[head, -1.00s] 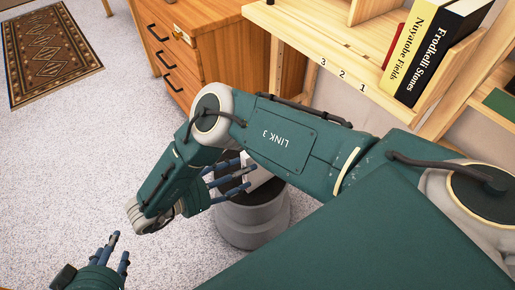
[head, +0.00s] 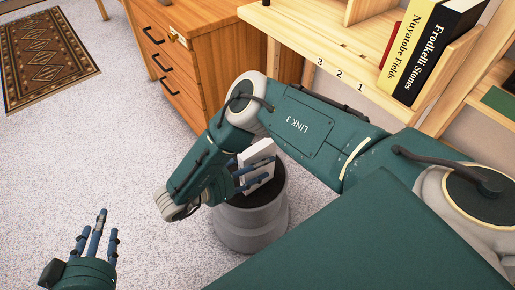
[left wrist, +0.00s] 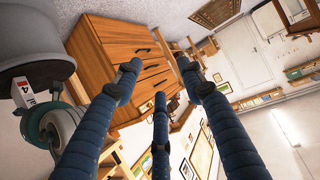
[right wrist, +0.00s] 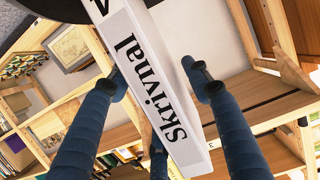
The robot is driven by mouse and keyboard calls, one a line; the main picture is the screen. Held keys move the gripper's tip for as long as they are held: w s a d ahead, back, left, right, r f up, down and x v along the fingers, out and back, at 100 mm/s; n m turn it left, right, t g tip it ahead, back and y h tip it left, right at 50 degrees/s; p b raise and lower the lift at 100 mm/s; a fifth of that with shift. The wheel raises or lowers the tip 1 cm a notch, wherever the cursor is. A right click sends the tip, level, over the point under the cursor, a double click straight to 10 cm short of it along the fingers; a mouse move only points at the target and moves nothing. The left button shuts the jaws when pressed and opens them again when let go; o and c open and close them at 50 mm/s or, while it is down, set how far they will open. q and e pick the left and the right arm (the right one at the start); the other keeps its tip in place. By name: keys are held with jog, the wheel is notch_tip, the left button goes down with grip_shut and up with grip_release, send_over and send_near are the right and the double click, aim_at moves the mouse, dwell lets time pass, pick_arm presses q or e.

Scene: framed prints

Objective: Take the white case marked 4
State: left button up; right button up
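The left wrist view shows the 4 on the case (left wrist: 24,93). My right gripper (head: 250,178) is at the case, with its fingers (right wrist: 155,75) on both sides of it. They look spread, with a gap by the right finger; the third finger is partly hidden by the case. My left gripper (head: 93,232) is open and empty over the floor.
A wooden drawer cabinet (head: 190,60) stands behind the bin. A wooden shelf (head: 340,45) numbered 3, 2, 1 holds upright books (head: 425,50) at the upper right. A patterned rug (head: 45,55) lies at the far left. The speckled floor between is clear.

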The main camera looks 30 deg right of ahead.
grip_shut()
jog(key=shift+r, duration=0.15)
